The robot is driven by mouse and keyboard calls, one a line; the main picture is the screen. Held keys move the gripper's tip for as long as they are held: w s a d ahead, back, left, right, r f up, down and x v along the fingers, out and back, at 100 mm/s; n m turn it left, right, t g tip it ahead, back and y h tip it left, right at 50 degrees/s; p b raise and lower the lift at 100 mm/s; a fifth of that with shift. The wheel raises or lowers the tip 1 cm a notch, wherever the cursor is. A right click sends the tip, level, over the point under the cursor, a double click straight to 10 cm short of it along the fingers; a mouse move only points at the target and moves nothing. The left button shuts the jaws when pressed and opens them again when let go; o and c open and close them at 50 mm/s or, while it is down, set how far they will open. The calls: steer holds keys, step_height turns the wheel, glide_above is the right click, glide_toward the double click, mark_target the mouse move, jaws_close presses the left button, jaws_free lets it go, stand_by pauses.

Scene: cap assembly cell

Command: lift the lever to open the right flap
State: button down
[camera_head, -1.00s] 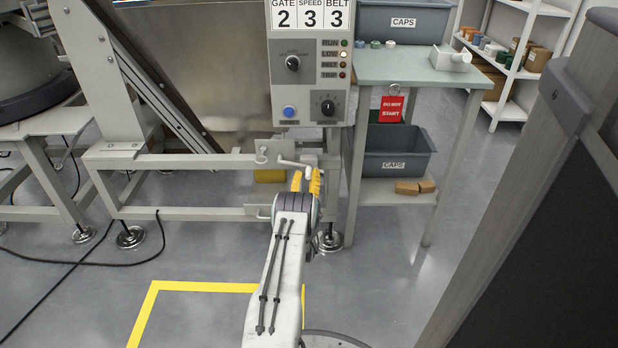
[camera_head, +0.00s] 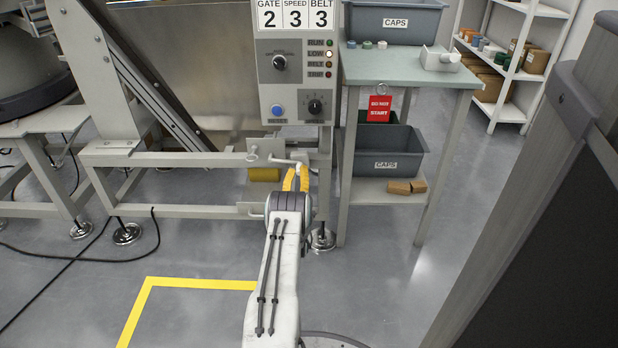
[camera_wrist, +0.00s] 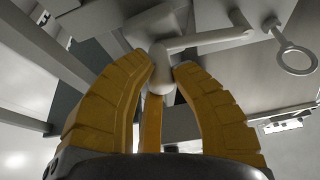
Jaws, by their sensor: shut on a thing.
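The lever (camera_head: 283,160) is a thin light-grey cranked bar on the front of the machine frame, below the control panel. In the wrist view the lever arm (camera_wrist: 212,38) runs right from a pale rounded knob (camera_wrist: 160,76) to a pivot. My gripper (camera_head: 296,170) has its yellow fingers at the lever's outer end. In the wrist view my gripper (camera_wrist: 163,70) is shut on the knob, with a finger on each side. I cannot make out the right flap for certain in either view.
The control panel (camera_head: 295,100) hangs above the lever. A side table (camera_head: 400,68) with grey caps bins stands at right, its legs close to my arm. A ring-shaped part (camera_wrist: 296,58) sits beside the pivot. Open floor with yellow tape (camera_head: 200,283) lies at left.

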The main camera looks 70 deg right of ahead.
steer(key=shift+r, duration=0.3)
steer(key=c, duration=1.1)
jaws_free()
steer(key=shift+o, duration=0.2)
steer(key=shift+f, duration=0.1)
steer(key=shift+s+a+f, duration=0.15)
steer(key=shift+a+f, duration=0.15)
steer(key=shift+a, duration=0.2)
steer(key=v, duration=0.6)
steer(key=shift+a, duration=0.1)
